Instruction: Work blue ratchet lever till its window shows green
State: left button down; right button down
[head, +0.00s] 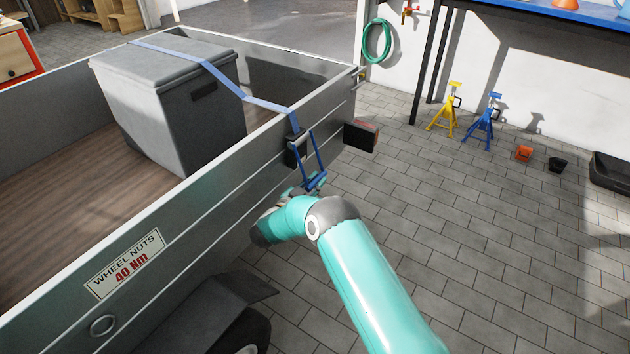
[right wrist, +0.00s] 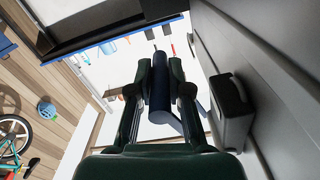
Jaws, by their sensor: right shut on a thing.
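The ratchet (head: 296,147) has a dark body and hangs on the trailer's side wall, on a blue strap (head: 220,80). Its blue lever (head: 320,152) hangs down and outward from the body. My right gripper (head: 314,184) is at the lever's lower end, mostly hidden behind my own teal arm. In the right wrist view its two dark green fingers (right wrist: 164,100) are shut around a blue bar (right wrist: 166,118), the lever's handle. I cannot make out the ratchet's window or its colour. My left gripper is in neither view.
The strap runs over a grey lidded box (head: 160,85) in the trailer (head: 190,215). A dark lamp block (head: 361,136) juts out just right of the ratchet. A wheel and mudguard (head: 215,310) lie below. Paved floor (head: 450,230) is clear to the right; yellow (head: 446,108) and blue (head: 484,122) stands are farther off.

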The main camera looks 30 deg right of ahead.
jog(key=s+d+r+n+p, duration=0.2)
jog(key=s+r+n+p, duration=0.3)
jog(key=r+n+p, duration=0.2)
jog(key=shift+s+d+p, duration=0.25)
jog(key=shift+s+p, duration=0.15)
jog(key=shift+p, duration=0.45)
jog(key=shift+r, duration=0.1)
jog(key=c, duration=1.1)
grip_release()
jog(key=shift+s, duration=0.1)
jog(key=shift+a+f, duration=0.1)
jog(key=shift+f, duration=0.1)
jog(key=v, duration=1.2)
